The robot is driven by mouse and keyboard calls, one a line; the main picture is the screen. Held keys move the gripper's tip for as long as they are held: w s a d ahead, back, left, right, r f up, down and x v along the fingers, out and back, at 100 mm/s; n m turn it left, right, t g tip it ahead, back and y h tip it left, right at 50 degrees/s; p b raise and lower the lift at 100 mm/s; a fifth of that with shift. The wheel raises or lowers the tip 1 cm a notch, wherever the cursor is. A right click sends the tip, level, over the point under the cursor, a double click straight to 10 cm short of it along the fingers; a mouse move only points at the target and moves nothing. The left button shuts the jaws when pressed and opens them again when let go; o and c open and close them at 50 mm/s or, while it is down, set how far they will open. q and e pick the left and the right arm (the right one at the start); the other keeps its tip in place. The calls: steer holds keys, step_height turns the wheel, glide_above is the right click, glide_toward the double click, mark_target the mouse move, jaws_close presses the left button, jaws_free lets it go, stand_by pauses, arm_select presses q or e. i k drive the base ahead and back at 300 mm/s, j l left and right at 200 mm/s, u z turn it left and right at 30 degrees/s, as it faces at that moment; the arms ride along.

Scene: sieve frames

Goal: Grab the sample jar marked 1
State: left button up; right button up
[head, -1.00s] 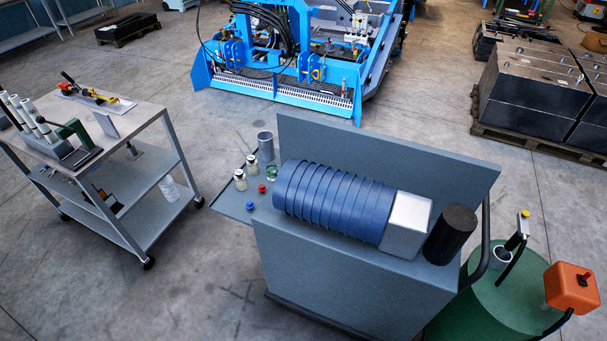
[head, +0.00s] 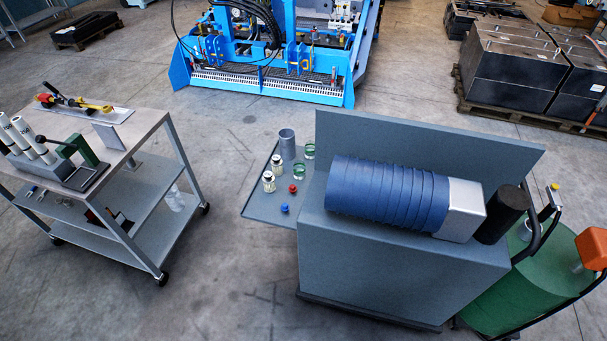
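Several small jars stand on the grey side shelf at the left end of the cabinet. Two jars with green bands, one nearer (head: 299,171) and one farther (head: 309,151), stand close to the cabinet. The marks on the jars are too small to read, so I cannot tell which is marked 1. Neither of my grippers is in view.
A blue ribbed cylinder (head: 380,192) lies on the cabinet (head: 390,268). A wheeled cart (head: 150,128) stands left; open floor (head: 225,265) lies between.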

mark_target(298, 168)
steer(key=i+j+z, duration=0.5)
steer(key=z, duration=0.2)
steer(key=i+j+z, duration=0.15)
steer(key=j+z, duration=0.2)
steer(key=i+j+z, duration=0.1)
steer(key=j+z, duration=0.25)
steer(key=j, duration=0.15)
steer(key=i+j+z, duration=0.1)
steer(key=j+z, duration=0.6)
steer(key=j, duration=0.15)
